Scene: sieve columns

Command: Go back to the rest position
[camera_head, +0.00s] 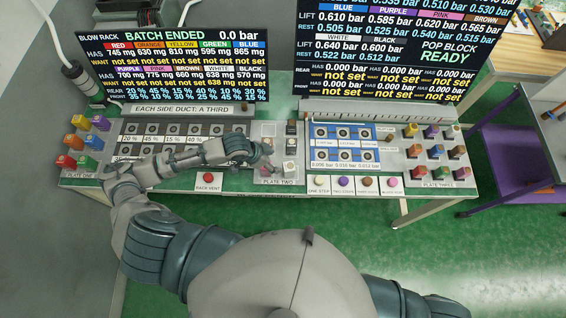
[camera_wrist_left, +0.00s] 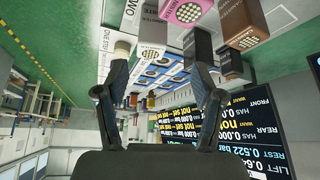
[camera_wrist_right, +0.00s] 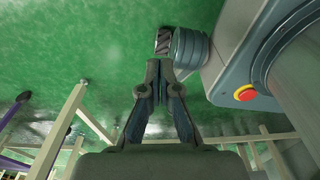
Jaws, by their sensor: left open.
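My left arm reaches over the console (camera_head: 262,185) from the left. My left gripper (camera_head: 268,156) is at the middle of the console, beside small blocks near the plate two label. In the left wrist view the left gripper (camera_wrist_left: 158,90) has its two fingers wide apart with nothing between them. My right gripper (camera_wrist_right: 157,70) shows only in the right wrist view. Its fingertips are together with nothing visible between them, low over the green floor (camera_wrist_right: 80,60). In the head view my right arm hangs at the bottom right and its gripper is hidden.
Colored blocks stand at plate one (camera_head: 84,142) and plate three (camera_head: 436,153). A red vent button (camera_head: 208,178) is on the front edge. Two screens (camera_head: 172,66) rise behind. A purple chair (camera_head: 510,145) stands right; green floor in front is clear.

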